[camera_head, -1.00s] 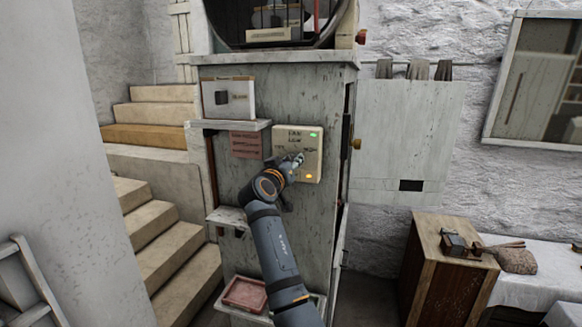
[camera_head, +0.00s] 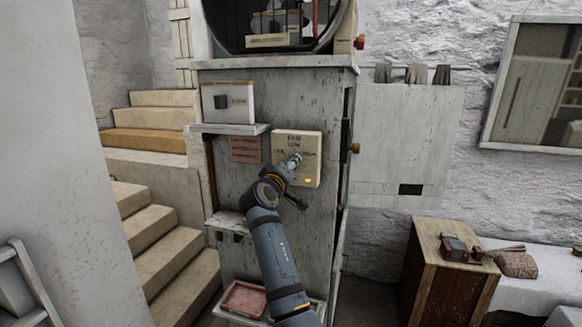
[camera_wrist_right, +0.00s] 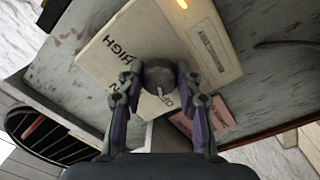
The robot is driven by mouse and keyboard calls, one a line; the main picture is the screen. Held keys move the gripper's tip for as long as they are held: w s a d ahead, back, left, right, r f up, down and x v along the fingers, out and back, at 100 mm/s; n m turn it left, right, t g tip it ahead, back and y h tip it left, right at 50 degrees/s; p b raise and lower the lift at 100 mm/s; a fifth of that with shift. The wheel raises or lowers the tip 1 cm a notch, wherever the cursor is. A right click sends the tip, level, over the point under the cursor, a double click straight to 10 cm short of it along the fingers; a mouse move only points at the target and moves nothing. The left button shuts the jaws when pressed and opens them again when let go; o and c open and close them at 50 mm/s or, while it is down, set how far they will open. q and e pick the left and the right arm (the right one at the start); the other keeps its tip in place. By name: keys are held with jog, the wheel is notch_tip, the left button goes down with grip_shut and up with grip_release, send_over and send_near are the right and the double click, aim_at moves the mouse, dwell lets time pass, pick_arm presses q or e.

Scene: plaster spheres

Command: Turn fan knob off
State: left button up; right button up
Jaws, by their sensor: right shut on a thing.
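The cream fan panel (camera_head: 312,143) is on the front of the tall grey cabinet, with an amber light (camera_head: 308,180) lit low on its right. No green light shows on it. My right gripper (camera_head: 293,160) is at the middle of the panel and hides the knob in the head view. In the right wrist view, the round grey knob (camera_wrist_right: 160,70) sits between the two fingers of my right gripper (camera_wrist_right: 160,82), which is shut on it. The word HIGH shows beside it on the panel. My left gripper is not in view.
The grey cabinet (camera_head: 240,185) has a small shelf and a white switch box (camera_head: 228,102) left of the panel. A red tray (camera_head: 244,298) is low down. Stone steps (camera_head: 150,235) rise at left; a wooden crate (camera_head: 445,285) stands at right.

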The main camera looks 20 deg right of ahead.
dwell(0.3)
jog(key=o, duration=1.2)
jog(key=shift+c, duration=0.2)
